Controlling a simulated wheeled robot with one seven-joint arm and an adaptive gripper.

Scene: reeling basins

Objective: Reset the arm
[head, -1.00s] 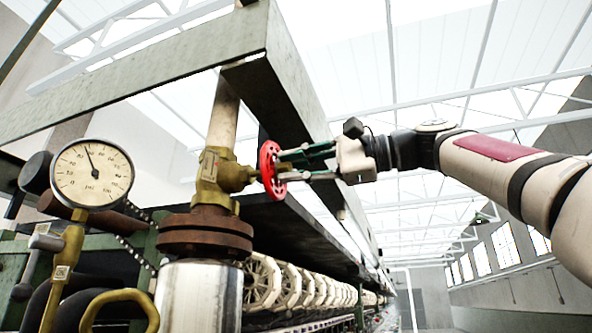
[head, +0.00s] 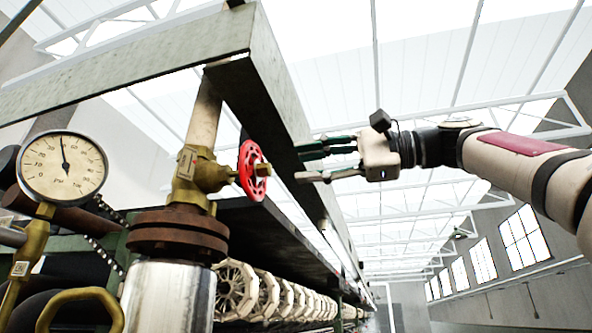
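My gripper (head: 311,163) is in the upper middle of the head view, at the end of my arm coming in from the right. Its fingers point left and are spread apart with nothing between them. A red handwheel (head: 252,171) on a brass valve (head: 192,178) is to the left of the fingertips, with a clear gap between them. The valve sits on a vertical pipe above a rusty flange (head: 178,236).
A pressure gauge (head: 62,166) stands at the left, its needle near upright. A grey-green steel beam (head: 265,100) runs behind the wheel, close to my fingers. Pale reels (head: 268,296) line the machine below. The right side looks open.

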